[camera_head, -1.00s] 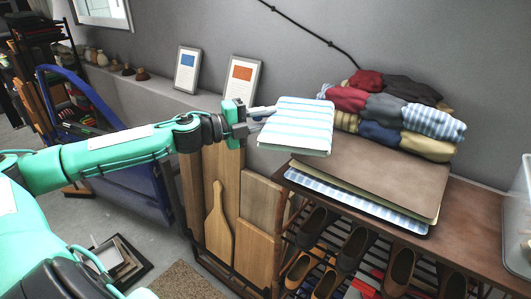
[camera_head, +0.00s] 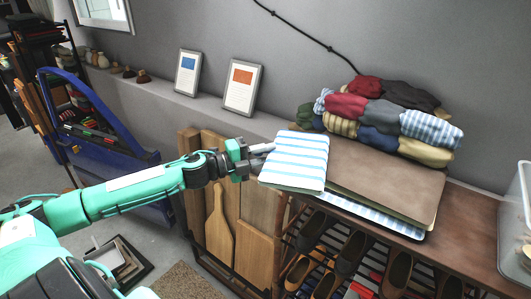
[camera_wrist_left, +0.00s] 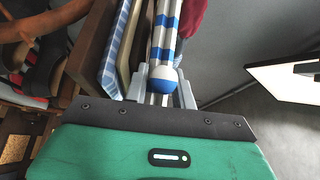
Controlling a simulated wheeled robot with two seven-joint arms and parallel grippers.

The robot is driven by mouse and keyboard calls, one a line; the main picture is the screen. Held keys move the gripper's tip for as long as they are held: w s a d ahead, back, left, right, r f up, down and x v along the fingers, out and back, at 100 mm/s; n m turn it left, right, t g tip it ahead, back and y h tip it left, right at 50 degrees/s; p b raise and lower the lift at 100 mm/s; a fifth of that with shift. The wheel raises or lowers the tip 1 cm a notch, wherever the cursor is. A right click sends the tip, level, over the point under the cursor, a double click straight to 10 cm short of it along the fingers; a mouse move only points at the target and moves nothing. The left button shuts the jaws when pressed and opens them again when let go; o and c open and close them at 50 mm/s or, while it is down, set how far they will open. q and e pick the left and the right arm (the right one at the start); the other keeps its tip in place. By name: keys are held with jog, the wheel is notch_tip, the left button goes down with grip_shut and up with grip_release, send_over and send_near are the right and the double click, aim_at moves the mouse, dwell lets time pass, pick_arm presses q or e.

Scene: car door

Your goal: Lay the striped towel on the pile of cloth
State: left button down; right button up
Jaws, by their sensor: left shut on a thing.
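The blue-and-white striped towel (camera_head: 297,160), folded flat, is held by its left edge in my left gripper (camera_head: 262,149). It hangs in front of the left end of a brown folded cloth; whether it touches that cloth I cannot tell. In the left wrist view the rolled edge of the towel (camera_wrist_left: 164,50) lies between the fingers of my left gripper (camera_wrist_left: 160,85). The pile of rolled cloth (camera_head: 385,115) in red, grey, blue, yellow and checks sits on the shelf against the wall. My right gripper is not seen.
Flat brown cloth (camera_head: 390,185) lies on the wooden shelf (camera_head: 470,215) over a blue striped piece (camera_head: 380,218). Shoes (camera_head: 345,250) stand on racks below. A clear bin (camera_head: 517,225) is at right. Cutting boards (camera_head: 220,225) lean at left. Two framed cards stand on the ledge.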

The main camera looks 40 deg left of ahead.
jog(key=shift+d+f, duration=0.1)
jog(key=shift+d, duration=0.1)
pick_arm(q)
jog(key=c, duration=1.1)
grip_release()
jog(key=shift+f, duration=0.1)
jog(key=shift+c, duration=0.2)
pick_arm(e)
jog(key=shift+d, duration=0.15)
pick_arm(q)
jog(key=b+v, duration=0.2)
jog(key=v, duration=1)
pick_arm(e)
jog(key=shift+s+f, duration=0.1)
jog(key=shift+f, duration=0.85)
pick_arm(q)
jog(key=shift+d, duration=0.1)
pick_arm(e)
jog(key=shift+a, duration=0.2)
